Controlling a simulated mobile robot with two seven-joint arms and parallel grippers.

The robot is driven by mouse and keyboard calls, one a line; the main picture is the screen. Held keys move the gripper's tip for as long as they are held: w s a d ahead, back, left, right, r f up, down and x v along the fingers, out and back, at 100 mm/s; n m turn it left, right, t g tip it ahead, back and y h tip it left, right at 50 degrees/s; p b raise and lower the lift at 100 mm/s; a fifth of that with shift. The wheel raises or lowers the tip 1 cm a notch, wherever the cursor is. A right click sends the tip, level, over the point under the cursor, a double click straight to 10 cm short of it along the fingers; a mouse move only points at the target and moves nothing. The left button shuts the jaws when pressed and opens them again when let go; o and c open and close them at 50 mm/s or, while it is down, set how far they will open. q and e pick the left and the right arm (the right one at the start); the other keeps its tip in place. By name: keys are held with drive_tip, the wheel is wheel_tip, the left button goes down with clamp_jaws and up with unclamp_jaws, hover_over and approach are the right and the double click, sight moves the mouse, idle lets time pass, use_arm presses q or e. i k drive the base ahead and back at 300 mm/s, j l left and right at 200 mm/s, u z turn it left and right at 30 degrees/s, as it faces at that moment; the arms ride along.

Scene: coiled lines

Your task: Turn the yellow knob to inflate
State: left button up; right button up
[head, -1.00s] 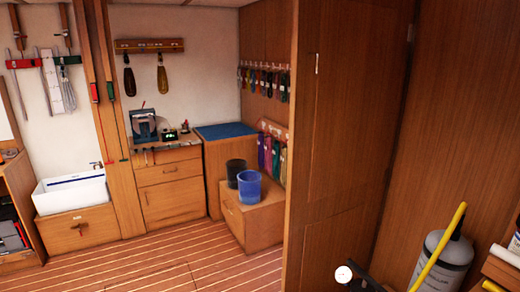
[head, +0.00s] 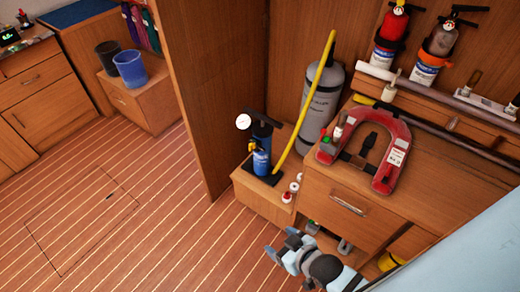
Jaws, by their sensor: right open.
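A red horseshoe-shaped inflatable vest (head: 398,140) lies on the wooden cabinet top, with small green, red and white fittings at its left end. To its left, a blue hand pump (head: 262,160) with a round white gauge (head: 243,122) stands on a lower wooden box. A small yellow part, possibly the yellow knob (head: 252,147), shows on the pump's left side; its setting is too small to read. My right gripper (head: 281,244) is open and empty, low in front of the cabinet, below and apart from the pump and vest. My left gripper is out of view.
A grey cylinder (head: 322,105) stands behind the pump, with a long yellow tube (head: 305,112) slanting past it. Small red-and-white fittings (head: 290,192) sit at the box's right edge. Extinguishers (head: 392,28) hang on the wall. The plank floor (head: 150,215) at left is clear.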

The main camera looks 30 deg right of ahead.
sight(252, 146)
drive_tip(key=i+j+z, duration=0.35)
drive_tip(key=i+j, duration=0.15)
drive_tip(key=i+j+z, duration=0.15)
drive_tip(key=j, duration=0.3)
drive_tip(key=i+j+z, duration=0.2)
drive_tip(key=j, duration=0.2)
drive_tip(key=i+j+z, duration=0.15)
drive_tip(key=j, duration=0.25)
drive_tip(key=i+j+z, duration=0.2)
drive_tip(key=j, duration=0.2)
drive_tip(key=i, duration=0.05)
